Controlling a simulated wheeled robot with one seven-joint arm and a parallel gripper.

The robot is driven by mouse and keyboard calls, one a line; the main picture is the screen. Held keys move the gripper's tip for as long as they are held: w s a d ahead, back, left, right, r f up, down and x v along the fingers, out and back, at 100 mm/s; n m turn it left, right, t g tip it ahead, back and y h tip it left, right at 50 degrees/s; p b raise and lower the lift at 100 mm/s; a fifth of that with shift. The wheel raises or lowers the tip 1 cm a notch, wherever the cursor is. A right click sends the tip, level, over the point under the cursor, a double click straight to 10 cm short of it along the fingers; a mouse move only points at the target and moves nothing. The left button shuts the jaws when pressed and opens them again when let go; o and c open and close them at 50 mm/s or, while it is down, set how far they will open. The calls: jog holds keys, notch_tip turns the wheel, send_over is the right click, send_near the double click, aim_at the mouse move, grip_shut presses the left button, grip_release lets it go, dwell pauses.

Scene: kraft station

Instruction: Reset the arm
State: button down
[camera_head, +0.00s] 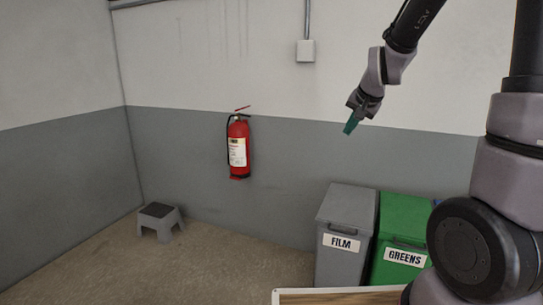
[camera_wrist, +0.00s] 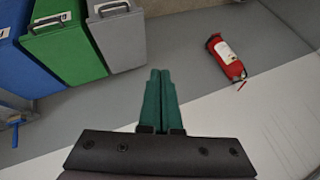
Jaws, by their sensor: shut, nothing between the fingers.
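My gripper (camera_head: 350,127) hangs from my arm in the upper right of the head view, in front of the wall and above the bins. Its green fingers point down and slightly left. In the wrist view my gripper (camera_wrist: 160,75) shows its two green fingers side by side, shut, with nothing between them. My arm is raised and bent, clear of everything around it.
A grey FILM bin (camera_head: 343,240) and a green GREENS bin (camera_head: 403,240) stand by the wall; a blue bin (camera_wrist: 18,60) is beside them. A red extinguisher (camera_head: 238,150) hangs left. A grey step stool (camera_head: 160,220) stands in the corner. A table edge (camera_head: 340,296) shows below.

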jog(key=s+r+n, duration=0.1)
jog(key=s+r, duration=0.4)
jog(key=s, duration=0.6)
jog(key=s+d+r+n, duration=0.1)
jog(key=s+r, duration=0.5)
jog(key=s, duration=0.6)
jog(key=shift+s+d+r+y, duration=0.2)
jog(key=shift+s+d+y, duration=0.05)
jog(key=shift+d+y, duration=0.05)
